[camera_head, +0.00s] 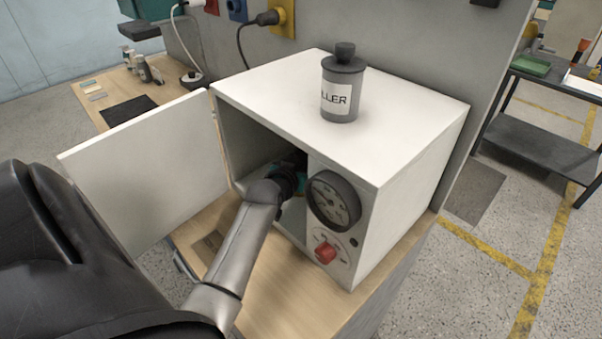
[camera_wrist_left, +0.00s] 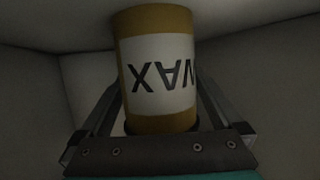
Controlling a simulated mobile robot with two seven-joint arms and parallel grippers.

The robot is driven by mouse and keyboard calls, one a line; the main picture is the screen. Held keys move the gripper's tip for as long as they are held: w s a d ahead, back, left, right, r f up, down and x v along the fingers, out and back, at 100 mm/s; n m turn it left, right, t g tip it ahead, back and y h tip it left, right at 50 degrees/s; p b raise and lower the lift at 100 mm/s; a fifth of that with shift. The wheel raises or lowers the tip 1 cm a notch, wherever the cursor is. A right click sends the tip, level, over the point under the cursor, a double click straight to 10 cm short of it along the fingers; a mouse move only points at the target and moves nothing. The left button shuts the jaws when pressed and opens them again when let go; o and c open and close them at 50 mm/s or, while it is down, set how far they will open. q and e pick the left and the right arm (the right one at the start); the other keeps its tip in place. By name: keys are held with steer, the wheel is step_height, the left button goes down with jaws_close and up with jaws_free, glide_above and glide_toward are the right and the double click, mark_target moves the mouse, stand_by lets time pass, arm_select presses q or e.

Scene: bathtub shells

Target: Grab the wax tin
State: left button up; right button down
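The wax tin (camera_wrist_left: 158,75) is an ochre cylinder with a white label reading WAX, shown upside down in the left wrist view. It stands between the two fingers of my left gripper (camera_wrist_left: 157,88), close to the palm. The fingers run along both sides of the tin; whether they press on it cannot be made out. In the head view my left gripper (camera_head: 291,177) is inside the white box (camera_head: 414,167), mostly hidden by my wrist and the box's shade. My right gripper is not in view.
The box's door (camera_head: 150,170) stands open to the left. A grey canister (camera_head: 342,88) labelled "LLER" stands on the box top. A dial (camera_head: 334,199) and a red knob (camera_head: 325,252) are right of the opening. The wooden bench (camera_head: 283,290) lies beneath.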

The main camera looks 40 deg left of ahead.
arm_select(q)
jaws_close()
steer(key=shift+r, duration=0.1)
stand_by(0.6)
